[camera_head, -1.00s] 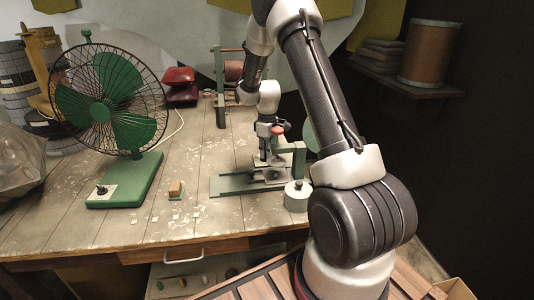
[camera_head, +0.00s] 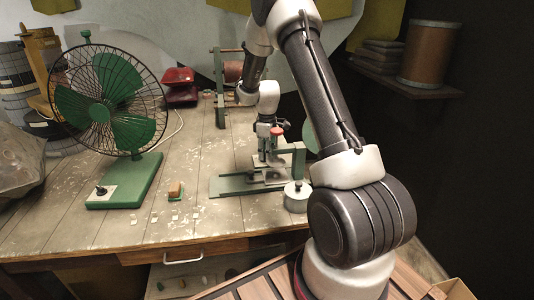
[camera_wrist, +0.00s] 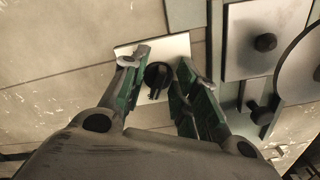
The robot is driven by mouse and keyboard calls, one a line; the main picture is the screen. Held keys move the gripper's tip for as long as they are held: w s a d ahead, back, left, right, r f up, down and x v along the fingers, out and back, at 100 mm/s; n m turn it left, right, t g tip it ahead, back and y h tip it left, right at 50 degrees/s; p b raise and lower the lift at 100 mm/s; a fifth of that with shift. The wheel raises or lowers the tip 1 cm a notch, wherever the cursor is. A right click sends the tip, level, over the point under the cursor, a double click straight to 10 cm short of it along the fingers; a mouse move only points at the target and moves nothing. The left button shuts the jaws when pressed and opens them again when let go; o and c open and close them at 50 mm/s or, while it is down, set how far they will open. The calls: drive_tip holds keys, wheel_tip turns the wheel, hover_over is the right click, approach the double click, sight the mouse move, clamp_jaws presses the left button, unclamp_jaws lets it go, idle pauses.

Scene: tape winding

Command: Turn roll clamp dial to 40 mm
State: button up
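A black dial knob (camera_wrist: 157,76) sits on a pale plate (camera_wrist: 180,44) in the wrist view. I take it for the roll clamp dial. My gripper (camera_wrist: 164,65) is open, with one green-lined finger on each side of the knob and gaps showing between. Whether the fingertips are down at the knob's height is hard to tell. In the head view my gripper (camera_head: 266,154) hangs over the green winding fixture (camera_head: 232,186) on the bench. The dial cannot be made out there, and its setting is not readable in either view.
A lidded metal pot (camera_head: 297,199) stands at the fixture's right end. A green fan (camera_head: 122,190) with its own knob stands at the left. A small brown block (camera_head: 175,189) lies between. Flat plates with dark knobs (camera_wrist: 265,42) lie right of my gripper.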

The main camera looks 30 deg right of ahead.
wheel_tip(320, 180, up, 12)
idle(0.6)
idle(0.4)
drive_tip(key=s+a+r+m+t, duration=0.1)
drive_tip(key=s+a+r+m, duration=0.1)
drive_tip(key=s+r, duration=0.6)
drive_tip(key=s+a+r+m+t, duration=0.1)
drive_tip(key=s+a+r+m, duration=0.15)
drive_tip(key=s+r, duration=0.55)
drive_tip(key=s+a+m+t, duration=0.2)
drive_tip(key=s+m, duration=0.2)
drive_tip(key=s, duration=1.4)
drive_tip(key=shift+s+a+r, duration=0.2)
drive_tip(key=shift+s+r, duration=0.15)
drive_tip(key=shift+r, duration=0.05)
